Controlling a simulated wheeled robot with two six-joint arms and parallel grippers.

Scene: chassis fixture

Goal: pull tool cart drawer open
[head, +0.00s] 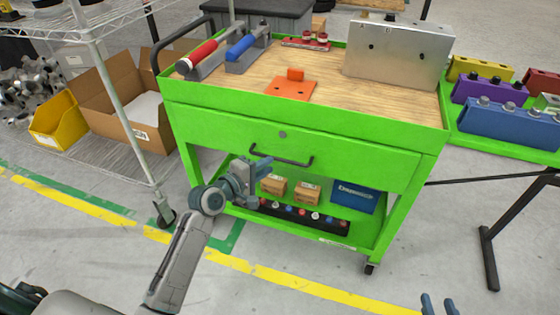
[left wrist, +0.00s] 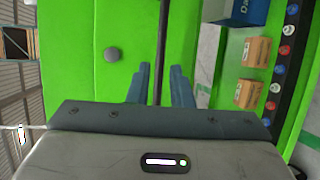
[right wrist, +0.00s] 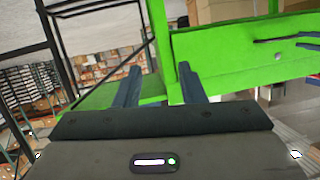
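The green tool cart (head: 400,215) has one wide drawer (head: 350,150) below its wooden top. The drawer front looks flush with the cart. Its black bar handle (head: 285,160) is at the middle of the front, with a round lock above it. My left gripper (head: 262,165) is at the left end of the handle. In the left wrist view the handle bar (left wrist: 163,40) runs between the open fingers (left wrist: 160,85), with gaps visible on both sides. My right gripper (head: 438,303) is low at the front right, away from the cart; its fingers (right wrist: 160,85) are open and empty.
Tools, an orange plate (head: 290,88) and a metal block (head: 398,52) lie on the cart top. The lower shelf holds small boxes (head: 307,193) and a blue box (head: 354,197). A wire rack (head: 125,95) stands close on the left. The floor in front is clear.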

